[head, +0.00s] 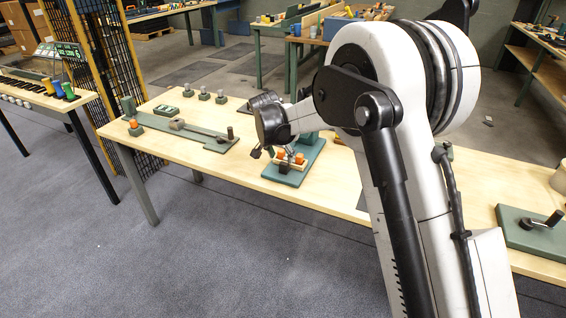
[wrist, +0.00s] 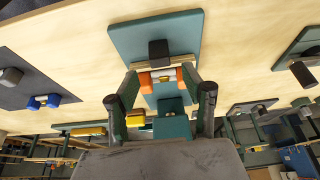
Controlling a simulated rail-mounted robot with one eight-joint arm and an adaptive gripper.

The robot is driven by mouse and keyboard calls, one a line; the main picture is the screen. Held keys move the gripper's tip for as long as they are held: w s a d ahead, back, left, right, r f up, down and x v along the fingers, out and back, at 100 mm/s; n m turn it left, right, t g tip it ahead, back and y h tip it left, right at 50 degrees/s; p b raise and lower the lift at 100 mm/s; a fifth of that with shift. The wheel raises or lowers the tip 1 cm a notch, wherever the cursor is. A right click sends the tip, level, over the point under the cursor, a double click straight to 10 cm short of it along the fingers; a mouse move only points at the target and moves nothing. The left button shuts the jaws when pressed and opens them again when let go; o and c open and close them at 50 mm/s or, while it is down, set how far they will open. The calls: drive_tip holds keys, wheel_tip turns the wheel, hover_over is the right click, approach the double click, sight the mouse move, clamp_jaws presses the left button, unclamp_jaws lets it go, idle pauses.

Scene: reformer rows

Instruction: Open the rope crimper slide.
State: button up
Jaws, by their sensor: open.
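The device in front of my gripper, which looks like the rope crimper (head: 308,167), has a green base plate on the wooden bench. It carries a pale bar with orange parts (head: 299,157) and a small dark block (head: 284,168). In the wrist view the green plate (wrist: 150,32) fills the top middle, with the black block (wrist: 158,50) and the orange-ended piece (wrist: 145,79) below it. My gripper (wrist: 160,74) is open, its two fingers on either side of the orange-ended piece. Contact cannot be told. In the head view the fingers are partly hidden by my wrist.
A long green fixture (head: 205,138) with a grey block lies to the left on the bench, with several small green pieces behind it. Another green plate with a dark handle (head: 538,228) stands at the right. My arm hides the middle of the bench.

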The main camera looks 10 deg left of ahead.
drive_tip(key=v, duration=0.5)
drive_tip(key=shift+r, duration=0.3)
drive_tip(key=s+d+r+n+y, duration=0.1)
drive_tip(key=s+d+r, duration=0.65)
drive_tip(key=d, duration=0.25)
drive_tip(key=s+d+r+n, duration=0.1)
drive_tip(key=s+d+r, duration=0.6)
drive_tip(key=s+d, duration=0.2)
drive_tip(key=s+d+f+t, duration=0.1)
drive_tip(key=s+d, duration=0.4)
drive_tip(key=s, duration=0.7)
drive_tip(key=s+d+f+n+t, duration=0.1)
drive_tip(key=s+d+f, duration=0.2)
drive_tip(key=s, duration=0.9)
drive_tip(key=d, duration=0.3)
drive_tip(key=shift+n+t, duration=0.3)
drive_tip(key=shift+t, duration=0.1)
